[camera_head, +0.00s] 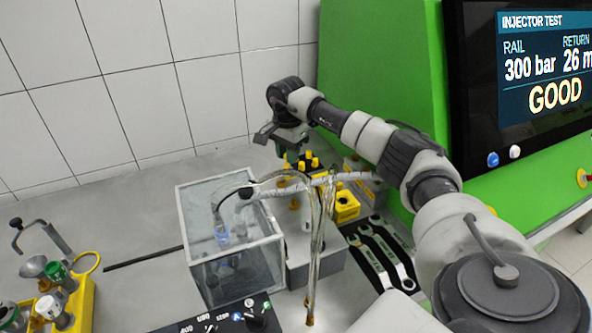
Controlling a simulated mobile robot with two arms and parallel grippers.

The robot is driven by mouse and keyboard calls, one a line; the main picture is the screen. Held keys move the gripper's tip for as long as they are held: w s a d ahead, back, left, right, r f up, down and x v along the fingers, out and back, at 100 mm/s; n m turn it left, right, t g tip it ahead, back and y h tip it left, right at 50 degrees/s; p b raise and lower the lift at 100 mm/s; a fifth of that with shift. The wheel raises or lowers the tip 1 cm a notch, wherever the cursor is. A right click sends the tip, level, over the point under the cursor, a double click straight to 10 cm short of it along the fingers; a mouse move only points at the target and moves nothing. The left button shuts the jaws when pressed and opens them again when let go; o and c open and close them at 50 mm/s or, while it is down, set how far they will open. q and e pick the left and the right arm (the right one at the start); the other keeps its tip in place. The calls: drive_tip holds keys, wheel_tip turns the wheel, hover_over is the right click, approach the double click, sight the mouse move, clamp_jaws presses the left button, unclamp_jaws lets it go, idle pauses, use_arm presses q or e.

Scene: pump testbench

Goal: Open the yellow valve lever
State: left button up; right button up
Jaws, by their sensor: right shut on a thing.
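My right arm reaches in from the right and over the bench to the back. My right gripper (289,152) points down at a group of small yellow valve parts behind the glass tank. It is shut on the yellow valve lever (288,163), which shows only as a small yellow piece at the fingertips. The fingers and hand hide much of the lever, so its exact angle cannot be told. More yellow knobs (309,156) stand just to the right. My left gripper is not in view.
A glass tank (237,272) stands in front, with clear hoses (318,230) beside it. Wrenches (380,255) lie on a dark mat at right. A yellow rack (83,305) with fittings is at lower left. The green testbench (375,65) and a screen (540,70) reading "GOOD" stand right.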

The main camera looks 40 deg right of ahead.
drive_tip(key=shift+w+a, duration=0.65)
drive_tip(key=shift+w, duration=0.05)
drive_tip(key=shift+w+a, duration=0.45)
drive_tip(key=shift+a, duration=0.35)
drive_tip(key=o, duration=1.3)
drive_tip(key=shift+r, duration=0.1)
drive_tip(key=shift+r+p, duration=2.25)
drive_tip(key=shift+r, duration=0.7)
